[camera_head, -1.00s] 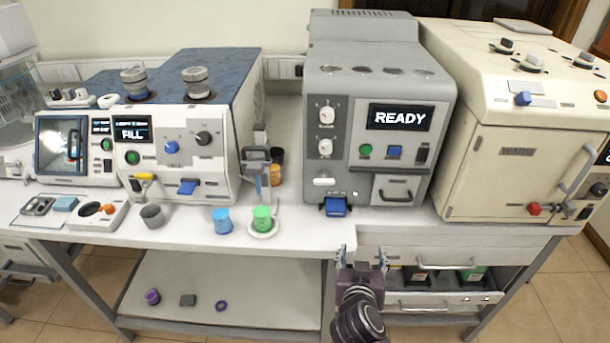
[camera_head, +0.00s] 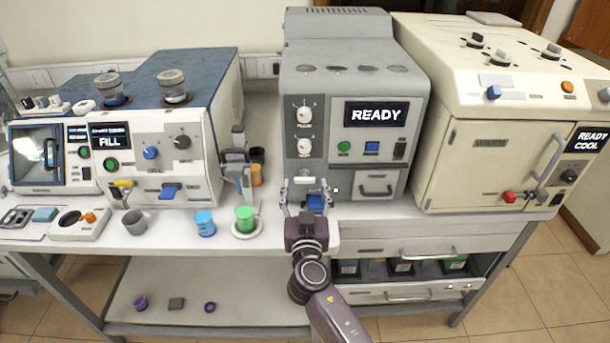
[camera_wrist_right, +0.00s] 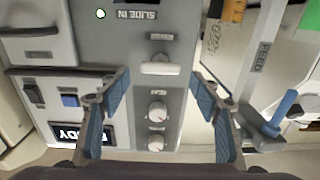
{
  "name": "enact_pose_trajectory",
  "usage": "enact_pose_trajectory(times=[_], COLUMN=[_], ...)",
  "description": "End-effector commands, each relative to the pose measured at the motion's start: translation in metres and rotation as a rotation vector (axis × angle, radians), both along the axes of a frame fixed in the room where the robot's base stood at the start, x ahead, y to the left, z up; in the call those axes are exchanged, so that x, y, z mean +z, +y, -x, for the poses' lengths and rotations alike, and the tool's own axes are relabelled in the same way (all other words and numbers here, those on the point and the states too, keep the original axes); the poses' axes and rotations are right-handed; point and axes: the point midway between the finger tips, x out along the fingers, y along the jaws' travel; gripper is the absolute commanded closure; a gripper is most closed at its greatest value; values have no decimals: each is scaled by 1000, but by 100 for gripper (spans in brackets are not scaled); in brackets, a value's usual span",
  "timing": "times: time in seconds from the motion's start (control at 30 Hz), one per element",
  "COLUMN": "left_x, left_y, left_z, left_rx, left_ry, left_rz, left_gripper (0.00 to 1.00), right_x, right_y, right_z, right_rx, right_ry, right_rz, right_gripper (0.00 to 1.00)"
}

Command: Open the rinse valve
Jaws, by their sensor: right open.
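The grey machine (camera_head: 352,80) with the READY screen stands in the middle of the bench. A short white handle (camera_head: 305,180) is low on its front left; it also shows in the right wrist view (camera_wrist_right: 160,69). The small label beside it is too blurred to read, so I cannot confirm it is the rinse valve. My right gripper (camera_head: 305,188) is open in front of this handle. In the right wrist view, the spread fingers (camera_wrist_right: 162,95) lie either side of the handle's line, with nothing between their tips. My left gripper is not in view.
A grey stand (camera_head: 236,165), green cup (camera_head: 245,219) and blue cup (camera_head: 205,223) stand left. A cream oven (camera_head: 490,165) is right.

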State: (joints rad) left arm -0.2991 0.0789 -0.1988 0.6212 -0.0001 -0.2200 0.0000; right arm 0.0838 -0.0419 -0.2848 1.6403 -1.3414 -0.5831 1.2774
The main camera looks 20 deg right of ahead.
Motion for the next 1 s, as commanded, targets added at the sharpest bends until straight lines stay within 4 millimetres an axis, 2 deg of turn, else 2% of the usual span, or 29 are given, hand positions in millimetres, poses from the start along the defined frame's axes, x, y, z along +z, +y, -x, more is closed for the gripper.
enact_pose_trajectory(times=[0.1, 0.3, 0.7, 1.0], left_x=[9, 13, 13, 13], left_y=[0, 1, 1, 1], left_z=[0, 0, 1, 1], left_rx=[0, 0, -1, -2], left_ry=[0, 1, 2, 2], left_rz=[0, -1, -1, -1], left_gripper=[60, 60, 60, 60], right_x=[3, 1, 0, 0], right_y=[-6, -10, -12, -12], right_z=[-17, -34, -40, -40], right_rx=[-1, -1, -1, -1], right_ry=[0, 2, 1, 1], right_rz=[4, 3, 1, 1], right_gripper=[42, 42, 42, 74])
